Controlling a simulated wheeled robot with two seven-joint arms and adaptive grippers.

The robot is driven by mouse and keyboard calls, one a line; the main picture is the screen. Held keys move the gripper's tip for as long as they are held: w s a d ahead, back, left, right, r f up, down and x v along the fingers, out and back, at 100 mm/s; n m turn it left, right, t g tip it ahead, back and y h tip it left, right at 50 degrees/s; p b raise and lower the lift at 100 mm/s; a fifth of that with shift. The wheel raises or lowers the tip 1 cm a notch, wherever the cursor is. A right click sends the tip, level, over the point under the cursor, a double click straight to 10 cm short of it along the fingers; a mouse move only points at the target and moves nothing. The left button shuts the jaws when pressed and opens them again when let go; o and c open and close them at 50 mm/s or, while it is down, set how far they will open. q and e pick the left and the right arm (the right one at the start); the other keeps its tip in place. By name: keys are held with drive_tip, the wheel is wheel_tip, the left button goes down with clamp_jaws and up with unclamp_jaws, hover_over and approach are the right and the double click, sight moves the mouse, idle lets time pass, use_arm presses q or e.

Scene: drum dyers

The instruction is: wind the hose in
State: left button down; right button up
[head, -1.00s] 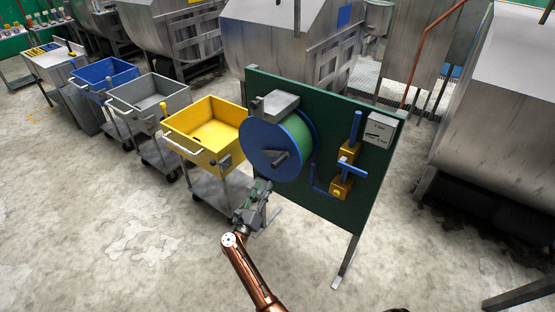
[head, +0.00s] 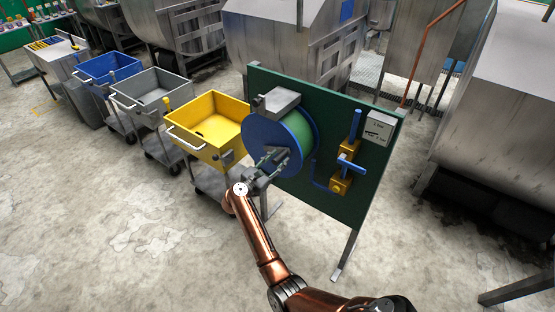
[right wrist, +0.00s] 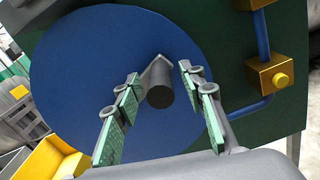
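The hose reel has a blue disc (head: 258,135) with green hose (head: 298,128) wound behind it, on a dark green upright panel (head: 345,218). The blue disc also fills much of the right wrist view (right wrist: 80,75). My right gripper (head: 273,160) is at the reel's front. In the right wrist view its two green-padded fingers (right wrist: 159,76) are spread, one on each side of the handle, with gaps visible. The handle is partly hidden by the gripper in the head view. My left gripper is not in view.
A yellow valve with a blue lever (head: 347,166) and blue pipe sits right of the reel. A yellow cart (head: 212,150), a grey cart (head: 150,105) and a blue cart (head: 105,80) stand to the left. Large metal drums stand behind. Floor in front is open.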

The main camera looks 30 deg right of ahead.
drive_tip(key=shift+c, duration=0.7)
clamp_jaws()
